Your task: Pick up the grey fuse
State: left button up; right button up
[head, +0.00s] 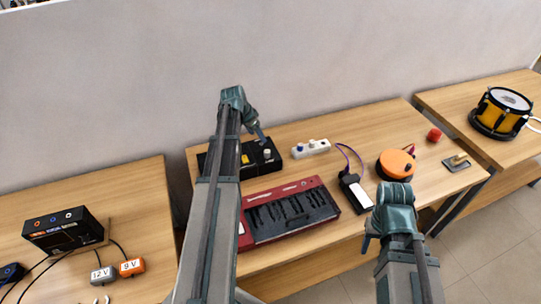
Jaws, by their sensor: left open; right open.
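I cannot make out a grey fuse for certain in the head view. A black box (268,167) with a yellow patch and a pale knob stands at the back left of the middle table, partly hidden by my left arm. My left gripper (260,135) is open and points down over this box, apparently above it and empty. My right gripper (369,238) is open and empty near the table's front edge, right of the red case (249,233) with dark slots. My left arm covers the left part of that case.
A white strip (310,147), a black device (353,190) with a purple cable, an orange round thing (394,163), a red ball (434,135) and a small plate with a lever (456,162) share the middle table. Side tables hold a drum (497,113) and a black unit (60,230).

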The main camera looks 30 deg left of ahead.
pick_arm(q)
jog(key=b, duration=0.7)
send_over(267, 152)
jog(key=s+a, duration=0.1)
jog(key=s, duration=0.1)
notch_tip(267, 152, down, 8)
jog(key=shift+w+r, duration=0.1)
jog(key=shift+r, duration=0.15)
jog(key=shift+f, duration=0.1)
jog(key=b+x, duration=0.4)
jog(key=x, duration=0.1)
jog(key=shift+d+f+b, duration=0.1)
jog(key=shift+b, duration=0.3)
grip_shut()
